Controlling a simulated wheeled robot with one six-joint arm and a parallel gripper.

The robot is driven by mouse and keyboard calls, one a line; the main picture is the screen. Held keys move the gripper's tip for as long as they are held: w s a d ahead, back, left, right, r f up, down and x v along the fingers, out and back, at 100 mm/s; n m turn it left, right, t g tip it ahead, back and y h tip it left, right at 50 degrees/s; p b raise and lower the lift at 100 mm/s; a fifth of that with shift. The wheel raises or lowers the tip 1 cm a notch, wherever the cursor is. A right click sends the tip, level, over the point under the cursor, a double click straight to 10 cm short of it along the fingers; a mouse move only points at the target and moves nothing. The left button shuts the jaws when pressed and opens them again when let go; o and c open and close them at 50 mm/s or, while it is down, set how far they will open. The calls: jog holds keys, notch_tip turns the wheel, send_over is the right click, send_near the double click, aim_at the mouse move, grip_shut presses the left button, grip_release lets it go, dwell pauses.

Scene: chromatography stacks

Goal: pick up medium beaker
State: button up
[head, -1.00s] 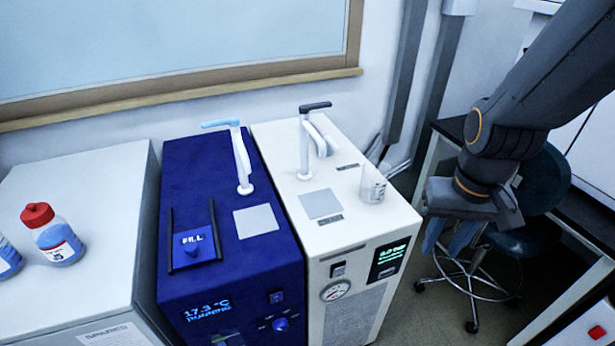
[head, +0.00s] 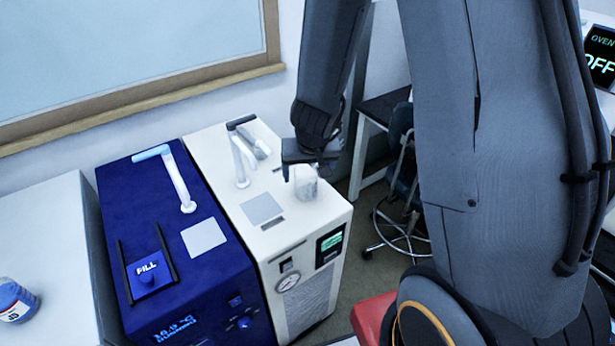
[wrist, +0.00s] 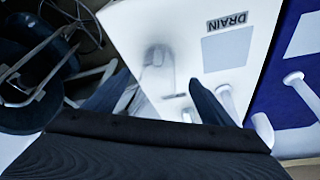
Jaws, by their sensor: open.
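The medium beaker (head: 306,187) is a small clear cup standing upright on the right part of the white unit's top. My gripper (head: 303,170) is open and low over it, with its blue-grey fingers around the beaker's upper part as seen from the head. In the wrist view, the two fingers of my gripper (wrist: 158,76) stand apart above the white top.
The white unit (head: 280,241) has a bent spout (head: 240,165) behind and left of the beaker, plus a grey square pad (head: 261,209). A blue unit (head: 218,276) with its own spout (head: 178,180) adjoins it. A blue bottle (head: 15,301) stands far left. A chair (head: 402,215) is beyond the white unit.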

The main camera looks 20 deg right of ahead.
jog(key=shift+w+b+x, duration=0.1)
jog(key=shift+b+x, duration=1)
jog(key=shift+x, duration=0.9)
jog(key=shift+w+b+x, duration=0.15)
jog(key=shift+b+x, duration=0.95)
jog(key=shift+x, duration=0.9)
jog(key=shift+d+r, duration=0.15)
jog(key=c, duration=1.2)
